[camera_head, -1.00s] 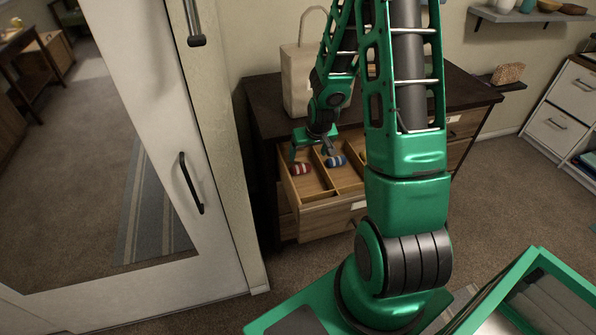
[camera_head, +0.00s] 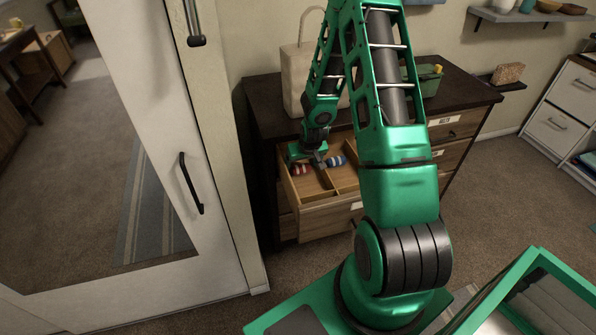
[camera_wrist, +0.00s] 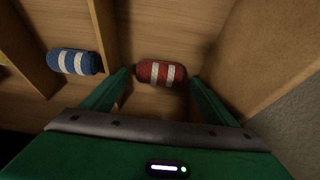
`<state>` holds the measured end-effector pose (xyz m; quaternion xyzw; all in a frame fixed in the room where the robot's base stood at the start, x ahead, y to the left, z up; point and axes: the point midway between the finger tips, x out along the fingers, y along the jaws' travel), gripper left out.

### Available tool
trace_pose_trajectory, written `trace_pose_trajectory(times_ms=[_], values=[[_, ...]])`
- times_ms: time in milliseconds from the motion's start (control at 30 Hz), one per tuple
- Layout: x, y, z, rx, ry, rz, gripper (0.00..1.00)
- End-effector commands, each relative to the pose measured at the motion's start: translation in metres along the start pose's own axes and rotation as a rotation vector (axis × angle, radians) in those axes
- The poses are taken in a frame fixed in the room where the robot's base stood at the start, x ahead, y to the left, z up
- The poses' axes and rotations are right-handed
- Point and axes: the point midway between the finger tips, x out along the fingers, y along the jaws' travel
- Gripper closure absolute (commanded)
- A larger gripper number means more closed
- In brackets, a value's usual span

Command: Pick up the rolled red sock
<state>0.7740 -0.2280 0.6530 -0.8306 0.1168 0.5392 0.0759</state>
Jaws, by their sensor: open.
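The rolled red sock (camera_wrist: 161,73), with two pale stripes, lies in the leftmost compartment of the open drawer (camera_head: 330,213). It also shows in the head view (camera_head: 302,169), partly covered by my gripper. My gripper (camera_wrist: 160,75) is open and empty, lowered into the drawer. In the wrist view its fingers stand on either side of the sock, left and right of its ends. I cannot tell whether they touch it. A blue sock with pale stripes (camera_wrist: 74,62) lies in the neighbouring compartment, beyond a wooden divider (camera_wrist: 104,40).
The drawer's side wall (camera_wrist: 262,65) rises close to the right finger in the wrist view. A beige bag (camera_head: 299,85) and a green box (camera_head: 430,80) stand on the dresser top (camera_head: 462,91). A white door (camera_head: 190,235) is at the left.

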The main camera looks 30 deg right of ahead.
Motion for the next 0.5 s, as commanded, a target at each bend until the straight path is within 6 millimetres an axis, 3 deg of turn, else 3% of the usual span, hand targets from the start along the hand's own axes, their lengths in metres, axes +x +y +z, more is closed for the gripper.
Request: trace_pose_trajectory(times_ms=[200,500], values=[[0.021,0.000,0.000,0.000,0.000,0.000,0.20],[0.023,0.000,0.000,0.000,0.001,0.001,0.22]])
